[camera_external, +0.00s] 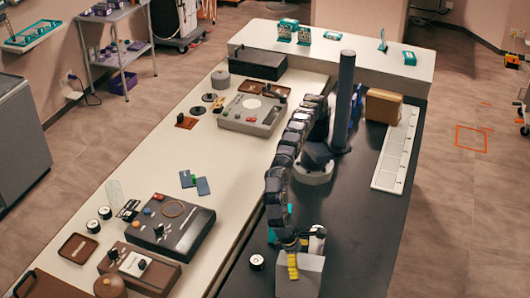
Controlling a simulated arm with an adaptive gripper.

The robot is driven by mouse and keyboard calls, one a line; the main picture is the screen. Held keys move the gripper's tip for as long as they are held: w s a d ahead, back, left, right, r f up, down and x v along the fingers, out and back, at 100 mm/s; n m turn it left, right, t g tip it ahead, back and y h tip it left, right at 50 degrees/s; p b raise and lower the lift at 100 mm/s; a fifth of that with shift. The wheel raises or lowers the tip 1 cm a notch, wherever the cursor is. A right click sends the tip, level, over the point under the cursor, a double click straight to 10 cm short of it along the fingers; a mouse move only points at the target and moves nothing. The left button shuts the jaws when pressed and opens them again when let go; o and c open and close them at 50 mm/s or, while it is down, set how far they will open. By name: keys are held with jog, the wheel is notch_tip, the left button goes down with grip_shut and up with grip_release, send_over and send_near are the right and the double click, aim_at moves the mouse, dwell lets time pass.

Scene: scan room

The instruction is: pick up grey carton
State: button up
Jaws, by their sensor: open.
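The grey carton (309,278) stands on the dark worktop at the bottom centre. It is a light grey box with a pale top. My gripper (291,254) is open at the carton's upper left part, pointing down. A yellow strip shows against the carton there; I cannot tell whether it is on the gripper or the carton. The fingertips are small and partly lost against the carton, so contact cannot be told.
A black-and-white roll (256,262) stands left of the carton. A teal item (272,236) and a white item (317,241) lie close behind the gripper. A brown box (383,105) and white tray (397,150) are farther back. The worktop right of the carton is clear.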

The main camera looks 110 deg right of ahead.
jog(key=shift+f, duration=0.2)
dwell(0.3)
jog(key=c, duration=1.2)
